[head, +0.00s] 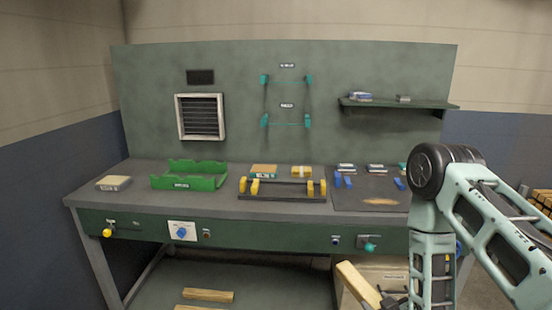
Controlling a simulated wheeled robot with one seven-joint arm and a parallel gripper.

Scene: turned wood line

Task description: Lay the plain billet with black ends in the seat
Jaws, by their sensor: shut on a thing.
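My gripper (390,298) is at the bottom edge, partly cut off by the frame and partly behind my arm. It is shut on a pale wooden billet (356,285), which tilts up to the left in front of the bench. Its lower end is out of view, and I cannot make out black ends on it. On the bench top stand a green cradle (188,182) with raised, notched sides and a dark frame (283,197) with yellow supports. I cannot tell which of these is the seat. Both look empty and are well beyond my gripper.
Wooden billets (208,295) lie on the lower shelf. A small block (114,183) is at the bench's left end. Small boxes (264,170) and a dark mat (366,190) with blue pieces are on the bench. A box (394,278) stands below, near my arm.

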